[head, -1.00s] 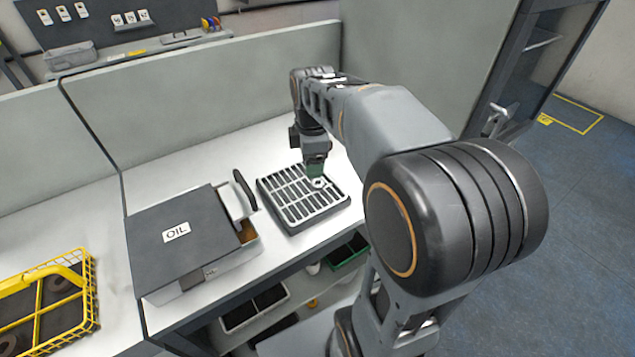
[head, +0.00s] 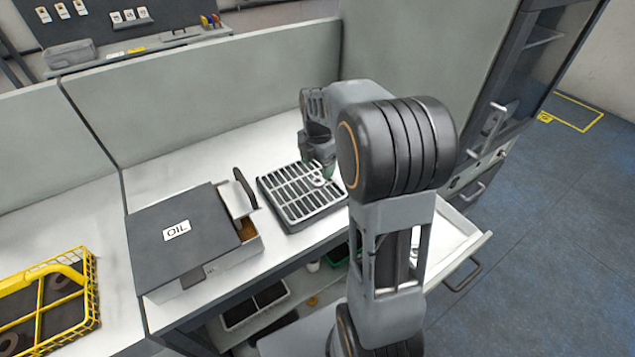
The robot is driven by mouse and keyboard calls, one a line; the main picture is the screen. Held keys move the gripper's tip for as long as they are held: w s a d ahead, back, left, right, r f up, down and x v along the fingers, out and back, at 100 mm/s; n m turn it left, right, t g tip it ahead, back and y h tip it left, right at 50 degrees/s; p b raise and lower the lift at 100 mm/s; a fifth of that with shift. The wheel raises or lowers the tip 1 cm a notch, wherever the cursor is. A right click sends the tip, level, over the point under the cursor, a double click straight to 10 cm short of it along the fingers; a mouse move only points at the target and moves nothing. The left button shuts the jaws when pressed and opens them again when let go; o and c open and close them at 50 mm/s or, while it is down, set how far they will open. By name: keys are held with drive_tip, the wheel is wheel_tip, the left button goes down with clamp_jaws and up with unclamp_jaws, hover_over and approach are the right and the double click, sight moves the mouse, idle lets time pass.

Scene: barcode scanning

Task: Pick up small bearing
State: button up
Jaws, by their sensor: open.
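A small pale ring-shaped part, seemingly the small bearing (head: 318,183), lies on the right part of a slotted grey rack (head: 287,212) on the white table. My gripper (head: 327,172) points down just above and beside it, with greenish fingertips. The gripper is open. The fingertips are small and partly overlap the ring in this view, so I cannot tell whether they touch it.
A dark box marked OIL (head: 168,252) stands left of the rack. A yellow wire basket (head: 72,262) with dark rings sits at the far left. Grey partitions (head: 210,90) back the table. An open drawer (head: 452,245) juts out at the right.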

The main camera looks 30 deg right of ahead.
sight(318, 180)
drive_tip(key=shift+f+p, duration=0.3)
drive_tip(key=shift+f, duration=2.45)
drive_tip(key=c, duration=1)
drive_tip(key=shift+r, duration=0.1)
